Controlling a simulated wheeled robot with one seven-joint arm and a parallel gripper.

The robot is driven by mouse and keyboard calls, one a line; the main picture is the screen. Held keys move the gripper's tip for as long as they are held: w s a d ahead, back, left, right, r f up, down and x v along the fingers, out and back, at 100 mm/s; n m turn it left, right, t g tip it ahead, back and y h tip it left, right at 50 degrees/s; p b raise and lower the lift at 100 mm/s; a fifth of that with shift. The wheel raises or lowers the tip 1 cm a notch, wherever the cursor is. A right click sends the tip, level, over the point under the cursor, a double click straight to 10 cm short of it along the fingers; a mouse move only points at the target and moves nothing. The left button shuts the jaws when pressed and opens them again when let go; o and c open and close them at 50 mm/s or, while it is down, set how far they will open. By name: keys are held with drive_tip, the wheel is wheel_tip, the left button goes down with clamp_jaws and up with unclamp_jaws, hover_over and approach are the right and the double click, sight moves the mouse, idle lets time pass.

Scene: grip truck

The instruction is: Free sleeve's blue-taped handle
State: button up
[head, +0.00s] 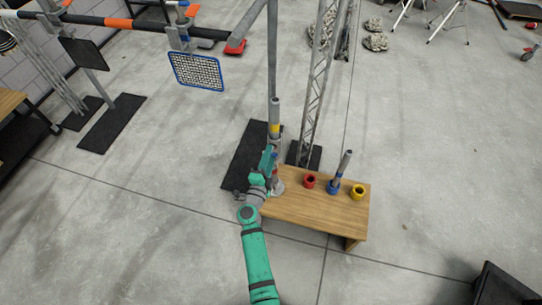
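A grey rod-like handle (345,162) with a blue band low on it stands tilted in a blue ring-shaped holder (333,187) on the wooden table (318,213). A grey upright pole (272,60) rises just beyond the table's left end. A thicker grey sleeve-like piece (275,108) with a yellow band sits low along it. My gripper (270,158) is at the lower part of this pole, left of the table's holders and apart from the handle in the blue holder. Its fingers are too small and overlapped to tell whether they are open or hold anything.
A red holder (309,182) and a yellow holder (358,192) flank the blue one. A lattice truss (316,90) stands behind the table. A horizontal bar (90,21) with a blue-framed grid panel (197,72) hangs at upper left.

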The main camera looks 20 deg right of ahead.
drive_tip(key=v, duration=1)
drive_tip(key=shift+s, duration=0.2)
drive_tip(key=shift+a, duration=0.15)
drive_tip(key=o, duration=0.8)
drive_tip(key=shift+c, duration=0.2)
drive_tip(key=w+d+n, duration=0.2)
drive_tip(key=w+n, duration=0.1)
drive_tip(key=n, duration=0.2)
drive_tip(key=w+d+n, duration=0.2)
drive_tip(key=w+n, duration=0.1)
drive_tip(key=n, duration=0.2)
drive_tip(key=w+d+n, duration=0.2)
drive_tip(key=w+n, duration=0.2)
drive_tip(key=n, duration=0.1)
drive_tip(key=shift+d+r, duration=0.15)
drive_tip(key=shift+r, duration=0.15)
drive_tip(key=c, duration=1.1)
